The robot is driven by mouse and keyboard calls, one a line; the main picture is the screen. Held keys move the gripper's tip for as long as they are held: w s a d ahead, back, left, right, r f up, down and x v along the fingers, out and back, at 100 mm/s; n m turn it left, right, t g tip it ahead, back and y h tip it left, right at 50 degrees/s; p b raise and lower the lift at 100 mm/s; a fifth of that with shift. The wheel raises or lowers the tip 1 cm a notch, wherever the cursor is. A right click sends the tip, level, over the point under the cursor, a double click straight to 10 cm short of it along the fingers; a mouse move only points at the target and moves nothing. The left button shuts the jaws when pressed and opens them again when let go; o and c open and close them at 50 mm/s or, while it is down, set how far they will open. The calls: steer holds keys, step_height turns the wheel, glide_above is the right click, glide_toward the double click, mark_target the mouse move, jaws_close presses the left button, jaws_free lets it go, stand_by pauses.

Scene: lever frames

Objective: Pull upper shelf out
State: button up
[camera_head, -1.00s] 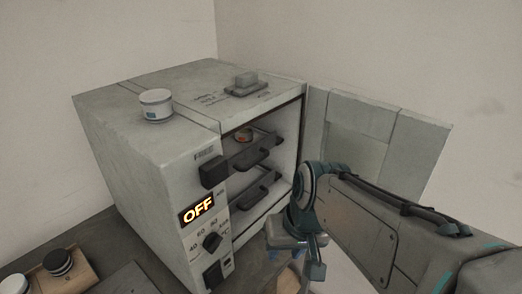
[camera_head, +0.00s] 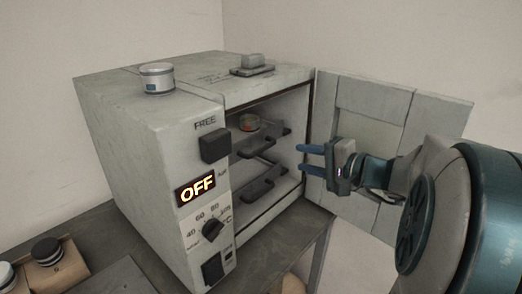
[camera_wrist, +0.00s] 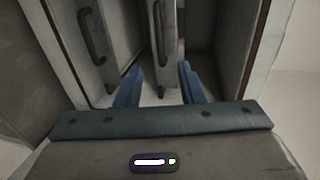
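The grey oven (camera_head: 150,160) has its door open to the right, with two dark shelves inside. In the wrist view my gripper (camera_wrist: 158,82) faces the shelves, which appear turned on edge. One handle (camera_wrist: 157,45) lies ahead between the fingertips, apparently the upper shelf's.
The open door (camera_head: 375,140) stands close behind my gripper. A white jar (camera_head: 157,78) and a small grey object (camera_head: 252,65) sit on the oven top. A display reads OFF (camera_head: 197,187). Containers (camera_head: 47,255) stand at lower left on the bench.

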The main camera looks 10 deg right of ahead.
mark_target(264, 149)
steer(key=p+x, duration=0.1)
steer(key=x, duration=1.1)
steer(key=shift+w+a, duration=0.3)
steer(key=shift+c, duration=0.3)
steer(key=shift+f, duration=0.1)
jaws_close()
